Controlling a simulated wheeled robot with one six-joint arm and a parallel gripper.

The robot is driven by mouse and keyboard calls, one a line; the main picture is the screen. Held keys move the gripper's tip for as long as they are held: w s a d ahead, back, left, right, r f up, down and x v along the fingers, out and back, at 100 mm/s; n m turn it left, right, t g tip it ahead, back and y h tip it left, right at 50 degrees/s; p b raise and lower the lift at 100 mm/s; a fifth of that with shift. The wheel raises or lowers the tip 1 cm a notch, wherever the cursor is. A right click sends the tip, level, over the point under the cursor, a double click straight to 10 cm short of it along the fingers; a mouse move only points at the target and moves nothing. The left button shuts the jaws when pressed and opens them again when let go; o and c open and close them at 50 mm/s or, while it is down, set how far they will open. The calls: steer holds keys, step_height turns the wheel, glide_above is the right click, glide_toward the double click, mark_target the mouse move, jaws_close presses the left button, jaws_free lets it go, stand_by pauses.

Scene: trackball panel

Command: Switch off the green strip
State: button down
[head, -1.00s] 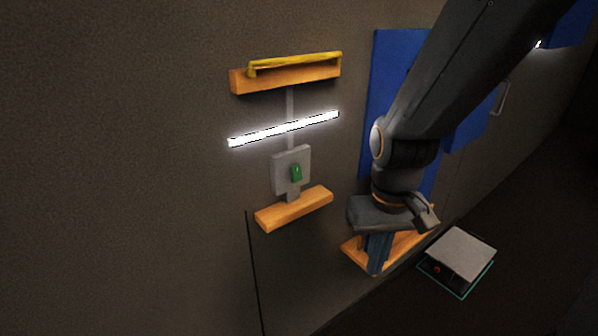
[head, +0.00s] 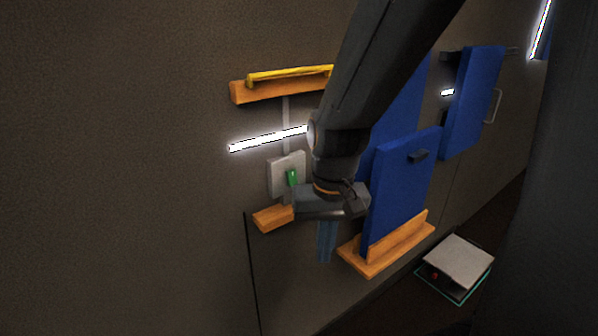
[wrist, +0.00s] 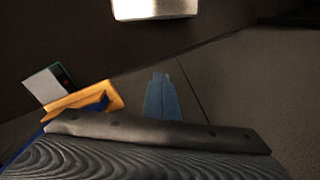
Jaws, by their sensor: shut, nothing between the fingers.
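A glowing white light strip (head: 262,140) is on the wall; its right end is hidden behind my arm. A grey switch plate (head: 275,178) with a green rocker or lever (head: 292,178) sits below it, linked by a grey vertical line. No strip looks green; only this switch part does. My gripper (head: 326,258) is shut and empty, fingers pointing down, to the right of and lower than the switch, apart from it. In the wrist view the shut fingers (wrist: 163,80) also show. Whether the green part is tilted is too small to tell.
An orange ledge (head: 268,219) lies below the switch, partly behind my wrist. A yellow bar (head: 288,74) is above the strip. Blue panels (head: 405,185) and another orange ledge (head: 400,250) stand right. A grey box (head: 460,262) is at lower right. The wall further left is clear.

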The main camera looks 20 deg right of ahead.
mark_target(292, 178)
steer(key=w+r+m+t+p, duration=0.1)
steer(key=w+r+m, duration=0.2)
steer(key=r, duration=0.3)
steer(key=w+d+r+m+t+p, duration=0.1)
steer(key=w+r+m+p, duration=0.1)
steer(key=r+m, duration=0.3)
steer(key=w+d+r+m+y+p, duration=0.1)
steer(key=w+r+m+p, duration=0.1)
steer(key=w+r+m, duration=0.2)
step_height(292, 178, up, 3)
steer(key=shift+w+d+r+t, duration=0.2)
steer(key=shift+w+t, duration=0.05)
steer(key=shift+t, duration=0.15)
steer(key=shift+w+a+f+p, duration=0.4)
steer(key=shift+w+f, duration=0.7)
steer(key=shift+f, duration=0.6)
steer(key=shift+w+a+f+p, duration=0.4)
steer(key=shift+w+f, duration=0.7)
steer(key=shift+f, duration=0.65)
steer(key=shift+w+a+f+p, duration=0.25)
steer(key=shift+w+f+p, duration=0.2)
steer(key=shift+w+f, duration=0.95)
steer(key=shift+s+f, duration=0.3)
